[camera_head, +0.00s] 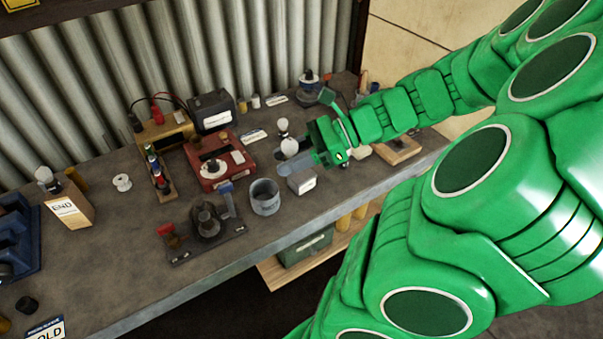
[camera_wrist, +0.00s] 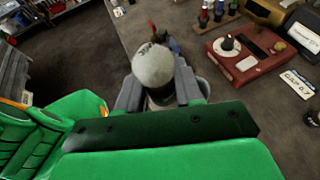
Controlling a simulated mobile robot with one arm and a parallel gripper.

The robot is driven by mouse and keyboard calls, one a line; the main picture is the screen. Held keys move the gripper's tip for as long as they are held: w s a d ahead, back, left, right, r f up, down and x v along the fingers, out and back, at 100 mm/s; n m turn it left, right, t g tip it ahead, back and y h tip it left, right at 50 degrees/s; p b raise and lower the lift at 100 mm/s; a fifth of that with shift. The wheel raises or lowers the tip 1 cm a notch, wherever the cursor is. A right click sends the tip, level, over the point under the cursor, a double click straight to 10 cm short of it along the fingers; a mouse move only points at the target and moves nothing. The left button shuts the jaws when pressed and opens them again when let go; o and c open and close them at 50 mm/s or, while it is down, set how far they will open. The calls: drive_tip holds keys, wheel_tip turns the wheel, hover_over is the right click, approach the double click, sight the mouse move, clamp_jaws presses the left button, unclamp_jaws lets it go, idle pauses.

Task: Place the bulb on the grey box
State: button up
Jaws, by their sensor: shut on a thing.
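My gripper (camera_head: 297,164) is shut on a bulb with a round white globe (camera_head: 289,147), held globe up above the workbench. In the wrist view the globe (camera_wrist: 153,65) shows between the two grey fingers (camera_wrist: 158,92); its lower part is mostly hidden. A small light-grey box (camera_head: 301,182) sits on the bench just below the gripper in the head view. A dark grey box (camera_head: 212,111) with a white label stands at the back, beside the red device. I cannot tell for certain which is the task's grey box.
A grey cup (camera_head: 265,197) stands left of the light-grey box. A red device (camera_head: 217,162), a dark clamp-like fixture (camera_head: 207,222) and a wooden box (camera_head: 70,206) marked END are farther left. Another white globe (camera_head: 283,125) stands behind. Bare bench (camera_head: 120,235) lies front left.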

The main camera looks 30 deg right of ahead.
drive_tip(key=s+d, duration=0.2)
drive_tip(key=s, duration=0.4)
hover_over(301, 174)
drive_tip(key=s, duration=0.1)
drive_tip(key=shift+m, duration=0.3)
drive_tip(key=f, duration=0.8)
drive_tip(key=shift+s+a+f, duration=0.1)
drive_tip(key=shift+a, duration=0.15)
drive_tip(key=shift+w+d+f+t, duration=0.25)
drive_tip(key=shift+w+f+t, duration=0.15)
drive_tip(key=shift+w+f, duration=0.25)
drive_tip(key=shift+f, duration=1.6)
drive_tip(key=shift+f, duration=0.1)
drive_tip(key=o, duration=1)
drive_tip(key=shift+o, duration=0.2)
